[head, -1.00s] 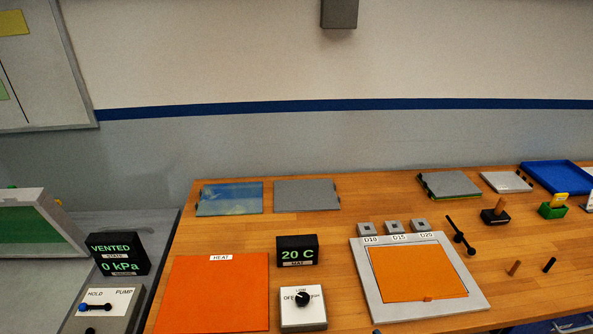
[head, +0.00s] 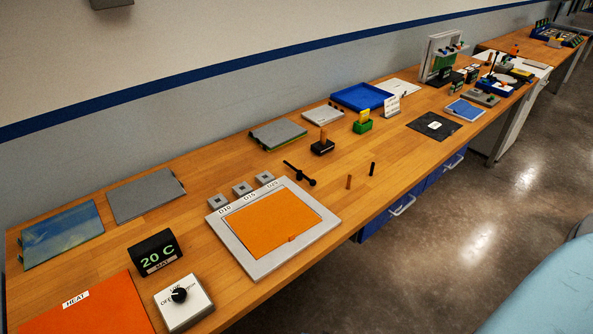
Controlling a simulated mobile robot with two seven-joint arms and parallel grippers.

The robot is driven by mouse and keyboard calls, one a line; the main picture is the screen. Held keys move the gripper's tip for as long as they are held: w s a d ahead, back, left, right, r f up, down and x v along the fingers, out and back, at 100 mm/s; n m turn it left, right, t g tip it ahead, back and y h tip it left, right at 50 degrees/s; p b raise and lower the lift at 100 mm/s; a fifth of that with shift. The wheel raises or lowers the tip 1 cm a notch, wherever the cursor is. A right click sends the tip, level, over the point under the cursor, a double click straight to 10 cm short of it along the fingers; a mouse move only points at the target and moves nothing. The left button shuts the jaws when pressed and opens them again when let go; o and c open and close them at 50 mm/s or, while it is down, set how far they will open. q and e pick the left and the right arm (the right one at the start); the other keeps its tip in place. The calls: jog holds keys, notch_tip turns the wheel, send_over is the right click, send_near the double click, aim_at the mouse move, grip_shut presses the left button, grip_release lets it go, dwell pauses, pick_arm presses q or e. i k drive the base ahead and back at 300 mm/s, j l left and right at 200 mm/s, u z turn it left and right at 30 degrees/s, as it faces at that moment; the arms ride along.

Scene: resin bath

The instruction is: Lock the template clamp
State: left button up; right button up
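A grey template board (head: 235,248) lies on the wooden bench with an orange sheet (head: 275,222) inside its frame. A black lever with ball ends (head: 299,174), which looks like the clamp handle, sits at the board's far right corner and points away from the orange sheet. Whether it is locked cannot be told. Three small grey square blocks (head: 242,188) stand along the board's far edge, by labels D10, D15 and D20. Neither of my grippers shows in this view.
Two upright pegs, brown (head: 349,182) and black (head: 372,169), stand right of the board. A heat mat (head: 85,310), a 20 C display (head: 155,252) and a dial box (head: 183,303) are left. A blue tray (head: 362,97) is behind.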

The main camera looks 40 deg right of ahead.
aim_at(313, 183)
jog(key=l+u, duration=0.95)
jog(key=k+l+u, duration=0.1)
jog(key=l, duration=0.2)
jog(key=k+l, duration=0.15)
jog(key=l, duration=0.2)
jog(key=k+l+u, duration=0.15)
jog(key=l, duration=0.15)
jog(key=k+l, duration=0.15)
jog(key=l, duration=0.25)
jog(key=k+l, duration=0.15)
jog(key=l, duration=0.25)
jog(key=k+l, duration=0.15)
jog(key=l, duration=0.2)
jog(key=k+l, duration=0.15)
jog(key=l, duration=0.25)
jog(key=k+l+u, duration=0.1)
jog(key=l, duration=0.3)
